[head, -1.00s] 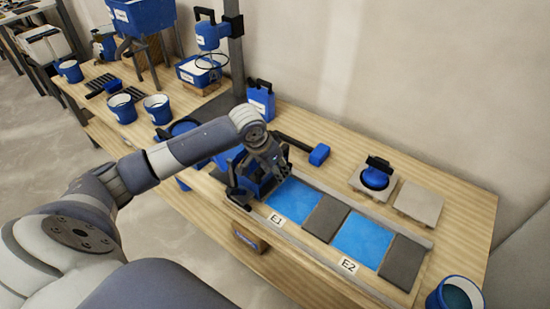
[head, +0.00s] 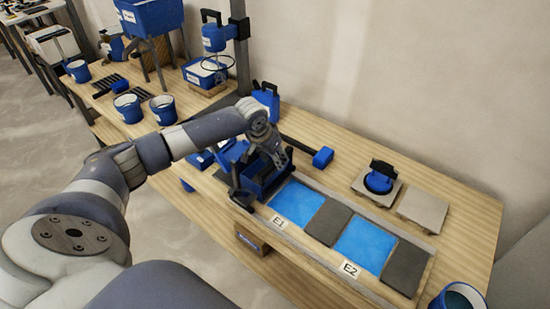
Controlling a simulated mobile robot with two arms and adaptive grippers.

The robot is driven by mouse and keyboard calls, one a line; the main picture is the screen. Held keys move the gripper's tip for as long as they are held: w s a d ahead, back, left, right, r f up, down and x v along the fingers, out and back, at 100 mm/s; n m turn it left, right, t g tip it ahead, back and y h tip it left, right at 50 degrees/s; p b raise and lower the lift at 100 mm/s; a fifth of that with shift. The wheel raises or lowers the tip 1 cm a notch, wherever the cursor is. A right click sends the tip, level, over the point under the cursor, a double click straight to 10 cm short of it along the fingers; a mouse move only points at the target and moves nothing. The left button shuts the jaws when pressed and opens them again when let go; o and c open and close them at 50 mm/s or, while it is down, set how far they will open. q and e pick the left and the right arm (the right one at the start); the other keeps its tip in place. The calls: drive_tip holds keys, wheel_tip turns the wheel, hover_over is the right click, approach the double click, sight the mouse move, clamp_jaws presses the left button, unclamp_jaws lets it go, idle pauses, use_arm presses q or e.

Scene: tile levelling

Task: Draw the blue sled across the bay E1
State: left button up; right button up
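The blue sled (head: 250,191) stands at the left end of the tile frame, beside the blue-filled bay E1 (head: 297,204). It has dark upright end parts and looks like an open box. My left gripper (head: 270,157) points down at the top of the sled, and its fingertips are hidden against the dark sled parts. I cannot tell whether they close on it. The label E1 (head: 279,222) is on the front rail. My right gripper is not in view.
A grey tile (head: 328,221) separates E1 from the blue bay E2 (head: 365,243); another grey tile (head: 405,265) lies beyond. A blue suction-type tool (head: 380,179) sits on a pale tile behind. A blue-headed mallet (head: 322,157) lies behind the frame. A blue bucket (head: 458,298) stands at right.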

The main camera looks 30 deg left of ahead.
use_arm(q)
drive_tip(key=shift+w+f, duration=0.2)
drive_tip(key=shift+f, duration=0.25)
drive_tip(key=shift+c, duration=0.3)
clamp_jaws()
drive_tip(key=shift+s+d+r+p, duration=0.1)
drive_tip(key=shift+d+p, duration=0.3)
drive_tip(key=shift+d, duration=0.05)
drive_tip(key=s+d+p, duration=0.2)
drive_tip(key=d+p, duration=0.8)
drive_tip(key=d, duration=1.5)
drive_tip(key=shift+d, duration=0.2)
drive_tip(key=shift+o, duration=0.3)
unclamp_jaws()
